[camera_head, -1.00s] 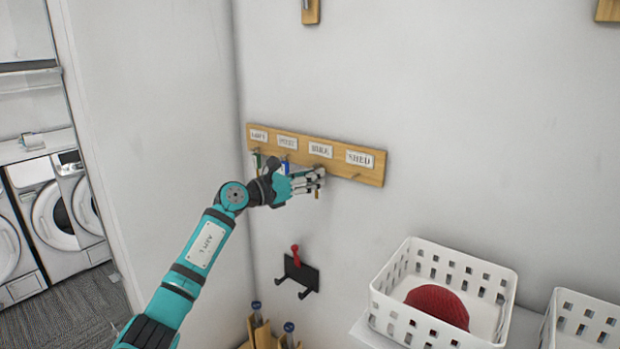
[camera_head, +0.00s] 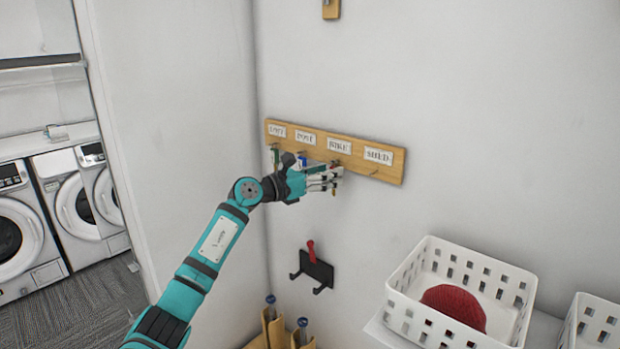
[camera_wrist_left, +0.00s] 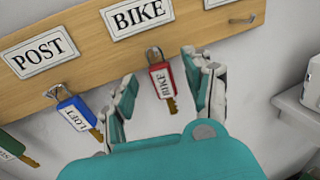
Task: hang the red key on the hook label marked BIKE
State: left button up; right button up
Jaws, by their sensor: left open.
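The red key (camera_wrist_left: 163,82), with a tag reading BIKE, hangs by its ring below the BIKE label (camera_wrist_left: 138,15) in the left wrist view. Its ring is at the hook there, and the hook itself is mostly hidden by it. My left gripper (camera_wrist_left: 163,92) is open, with one finger on each side of the red key and gaps to it. In the head view my left gripper (camera_head: 325,180) is just under the BIKE label (camera_head: 339,146) and hides most of the key. My right gripper is not in view.
A blue key (camera_wrist_left: 77,113) tagged LOFT hangs under the POST label (camera_wrist_left: 39,53); a green key (camera_wrist_left: 14,148) hangs further left. The SHED hook (camera_wrist_left: 243,20) is empty. Below the rack (camera_head: 398,165) are a black hook plate (camera_head: 316,268) and a white basket (camera_head: 500,300).

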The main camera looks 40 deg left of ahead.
pick_arm(q)
jog(key=v, duration=1.1)
notch_tip(320, 180, down, 28)
jog(key=a+n+y, duration=0.2)
jog(key=n+y, duration=0.2)
jog(key=n, duration=1.1)
jog(key=s+d+f+n+g+y+b, duration=0.15)
jog(key=s+f+n, duration=0.35)
jog(key=f, duration=0.7)
jog(key=s+d+f+n+g+y, duration=0.25)
jog(key=s+f+n, duration=0.25)
jog(key=f, duration=0.7)
jog(key=s+d+f+n+g, duration=0.3)
jog(key=s+d+f, duration=0.1)
jog(key=s+f, duration=0.45)
jog(key=s+d+f+n+g, duration=0.2)
jog(key=s+d+f+n, duration=0.1)
jog(key=s+f, duration=0.55)
jog(key=s+d+f+n+g, duration=0.2)
jog(key=s+d+f, duration=0.2)
jog(key=s, duration=0.4)
jog(key=s+d+f+n+g+h, duration=0.1)
jog(key=s+d+f, duration=0.3)
jog(key=s, duration=0.4)
jog(key=s+d+f+n+g+h+b, duration=0.1)
jog(key=s+d+f+n+g, duration=0.2)
jog(key=s+d, duration=0.3)
jog(key=s+f+g, duration=0.1)
jog(key=s, duration=0.2)
jog(key=shift+d, duration=0.3)
